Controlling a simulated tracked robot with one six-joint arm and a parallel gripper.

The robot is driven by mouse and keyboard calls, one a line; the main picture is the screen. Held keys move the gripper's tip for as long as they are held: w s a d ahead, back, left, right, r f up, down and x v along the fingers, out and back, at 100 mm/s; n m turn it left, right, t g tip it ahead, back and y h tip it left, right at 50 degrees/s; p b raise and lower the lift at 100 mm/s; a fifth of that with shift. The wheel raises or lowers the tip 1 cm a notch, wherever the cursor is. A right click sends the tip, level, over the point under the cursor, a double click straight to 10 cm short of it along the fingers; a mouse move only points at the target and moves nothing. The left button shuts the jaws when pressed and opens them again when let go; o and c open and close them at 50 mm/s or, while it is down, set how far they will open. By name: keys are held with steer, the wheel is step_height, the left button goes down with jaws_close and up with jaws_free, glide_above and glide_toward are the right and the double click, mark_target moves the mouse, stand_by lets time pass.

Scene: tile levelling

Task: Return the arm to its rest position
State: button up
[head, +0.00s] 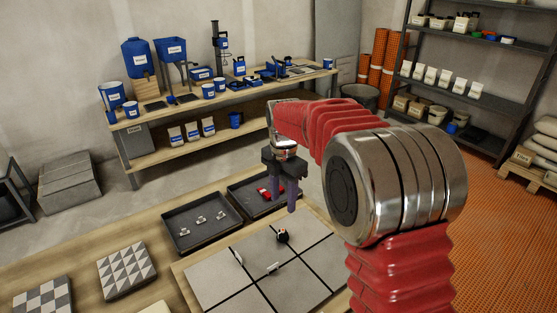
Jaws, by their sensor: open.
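My arm comes in from the lower right of the head view, with its red sleeve and silver joint in front. My gripper (283,190) points down and hangs above the tile panel and the right-hand tray. It is open, and nothing shows between its fingers. The grey tile panel (225,278) lies below, with dark joints between its tiles. A round black and white piece (283,236) and small white clips (273,267) sit on the joints. My arm hides the panel's right part.
A dark tray (190,242) holds several small clips. The tray beside it (240,192) holds a red tool (265,191). Patterned tiles (125,270) lie at the left. A workbench (165,151) with blue containers stands behind. Shelves (480,105) are at the right, above orange flooring.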

steer(key=s+d+r+m+t, duration=0.2)
steer(key=s+d+r+m, duration=0.1)
steer(key=s+m, duration=0.5)
steer(key=s+d+r+m+t, duration=0.1)
steer(key=s+d+r+m, duration=0.1)
steer(key=s+d+m, duration=0.3)
steer(key=s+d+r+m+t, duration=0.2)
steer(key=s+d+r+m, duration=0.1)
steer(key=s+m, duration=1)
steer(key=s+d, duration=0.1)
steer(key=s, duration=0.4)
steer(key=shift+r+t, duration=0.3)
steer(key=shift+d, duration=0.1)
stand_by(0.5)
